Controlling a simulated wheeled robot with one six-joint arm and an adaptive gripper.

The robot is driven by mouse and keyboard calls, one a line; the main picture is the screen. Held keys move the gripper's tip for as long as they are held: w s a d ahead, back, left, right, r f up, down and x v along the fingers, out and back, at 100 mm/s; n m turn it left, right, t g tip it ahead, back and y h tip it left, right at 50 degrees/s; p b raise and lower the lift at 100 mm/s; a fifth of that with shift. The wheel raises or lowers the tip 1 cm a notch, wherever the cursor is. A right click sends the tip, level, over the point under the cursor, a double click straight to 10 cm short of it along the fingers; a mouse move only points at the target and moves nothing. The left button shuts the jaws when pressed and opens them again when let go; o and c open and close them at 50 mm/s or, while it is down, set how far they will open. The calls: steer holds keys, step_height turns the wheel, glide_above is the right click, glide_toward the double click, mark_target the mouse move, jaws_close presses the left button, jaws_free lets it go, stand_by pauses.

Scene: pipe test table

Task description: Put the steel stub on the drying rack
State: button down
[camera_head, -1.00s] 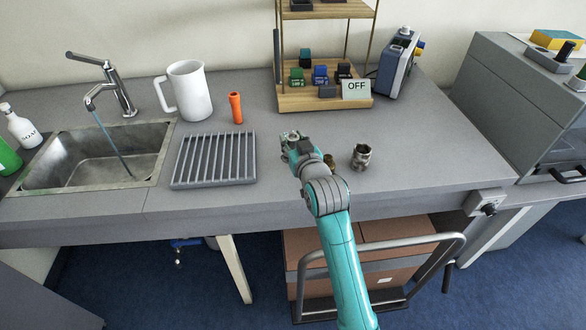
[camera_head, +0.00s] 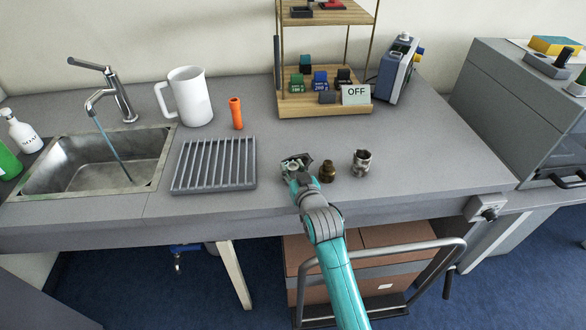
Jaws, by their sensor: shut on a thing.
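My gripper (camera_head: 296,163) is at the middle of the grey counter, right of the drying rack. It is shut on a small pale metal piece (camera_head: 293,166), which looks like the steel stub; the jaws hide much of it. I cannot tell whether the piece touches the counter. The drying rack (camera_head: 213,164) is a grey slatted rack lying flat beside the sink, with nothing on it. A brass fitting (camera_head: 327,171) stands just right of my gripper. A steel fitting (camera_head: 361,163) stands further right.
An orange tube (camera_head: 236,113) and a white jug (camera_head: 189,97) stand behind the rack. A sink (camera_head: 98,163) with running water is at left. A wooden shelf (camera_head: 322,110) with small blocks and an OFF sign (camera_head: 355,95) stands behind. The counter between gripper and rack is clear.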

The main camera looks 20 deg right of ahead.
steer(key=shift+f, duration=0.1)
steer(key=c, duration=0.7)
jaws_free()
steer(key=shift+s+f, duration=0.1)
steer(key=s, duration=0.3)
steer(key=s+r, duration=0.1)
steer(key=s, duration=0.6)
steer(key=shift+s+r, duration=0.25)
steer(key=shift+r, duration=0.05)
steer(key=shift+s+f, duration=0.1)
